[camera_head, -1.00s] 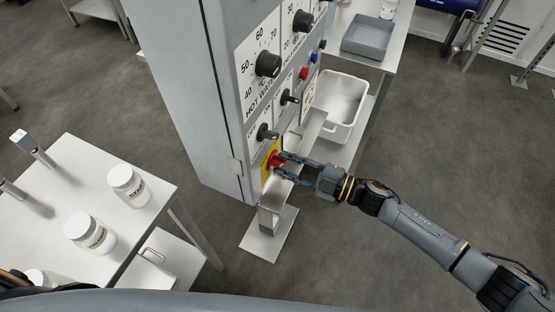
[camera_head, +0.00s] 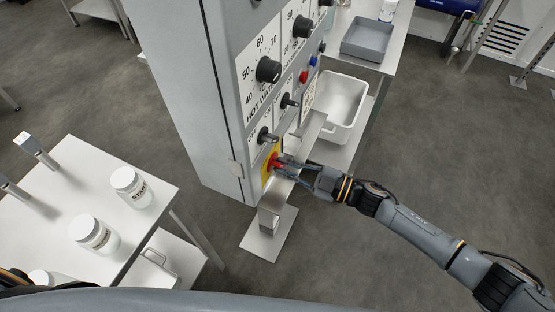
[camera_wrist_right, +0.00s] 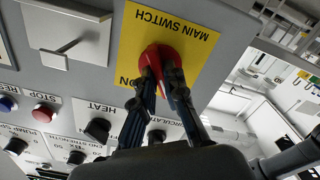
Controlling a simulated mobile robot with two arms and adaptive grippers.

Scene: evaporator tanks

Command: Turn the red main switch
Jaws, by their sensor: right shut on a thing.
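The red main switch (camera_head: 274,160) sits on a yellow plate (camera_head: 266,172) low on the front of the grey control cabinet (camera_head: 185,90). In the right wrist view the red switch (camera_wrist_right: 160,60) stands out from the yellow plate (camera_wrist_right: 205,50) lettered MAIN SWITCH. My right gripper (camera_head: 283,164) is shut on the red switch, with its fingers (camera_wrist_right: 160,85) on either side of the handle. The fingers hide part of the switch and the lettering below it. My left gripper does not show.
Black knobs (camera_head: 268,70) and red and blue buttons (camera_head: 304,75) sit above the switch. A metal bracket (camera_head: 268,215) stands close below my right gripper. A white table (camera_head: 60,200) with labelled jars (camera_head: 128,185) is at left. A white bin (camera_head: 342,100) is behind.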

